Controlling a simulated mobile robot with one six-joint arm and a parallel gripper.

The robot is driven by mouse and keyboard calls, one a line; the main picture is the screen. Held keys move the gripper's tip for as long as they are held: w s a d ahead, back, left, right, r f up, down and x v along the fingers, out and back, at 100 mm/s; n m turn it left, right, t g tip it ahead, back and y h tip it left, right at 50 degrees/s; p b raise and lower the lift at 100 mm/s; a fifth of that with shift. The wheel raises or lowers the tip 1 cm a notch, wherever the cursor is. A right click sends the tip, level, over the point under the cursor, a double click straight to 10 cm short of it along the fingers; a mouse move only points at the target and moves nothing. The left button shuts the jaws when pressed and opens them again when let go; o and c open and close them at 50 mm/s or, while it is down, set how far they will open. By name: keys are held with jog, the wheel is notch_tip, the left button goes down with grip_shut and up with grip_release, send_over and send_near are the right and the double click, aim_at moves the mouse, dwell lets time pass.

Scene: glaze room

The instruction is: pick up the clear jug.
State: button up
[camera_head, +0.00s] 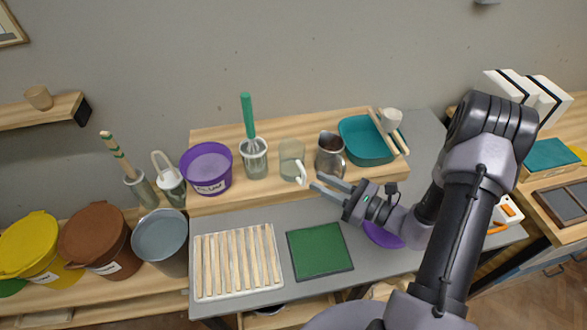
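The clear jug (290,152) stands upright on the raised wooden shelf at the back of the table, its white handle (301,174) facing the front right. My gripper (315,181) is open and empty, its two fingers apart and pointing left toward the handle. The fingertips appear just right of the handle; I cannot tell their exact distance from it. The jug is not held, and little of it is hidden.
A metal pitcher (330,160) stands close to the jug's right, behind my fingers. A whisk container (254,160) and purple bucket (206,166) stand left; a teal tray (366,144) is right. A slatted rack (196,268) and green mat (320,250) lie in front.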

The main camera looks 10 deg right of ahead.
aim_at(304, 175)
jog(key=b+x, duration=0.1)
jog(key=x, duration=0.2)
jog(key=b+x, duration=0.1)
jog(key=x, duration=0.1)
jog(key=shift+w+a+f, duration=0.1)
jog(key=shift+a+f, duration=0.1)
jog(key=shift+a, duration=0.2)
grip_shut()
dwell(0.9)
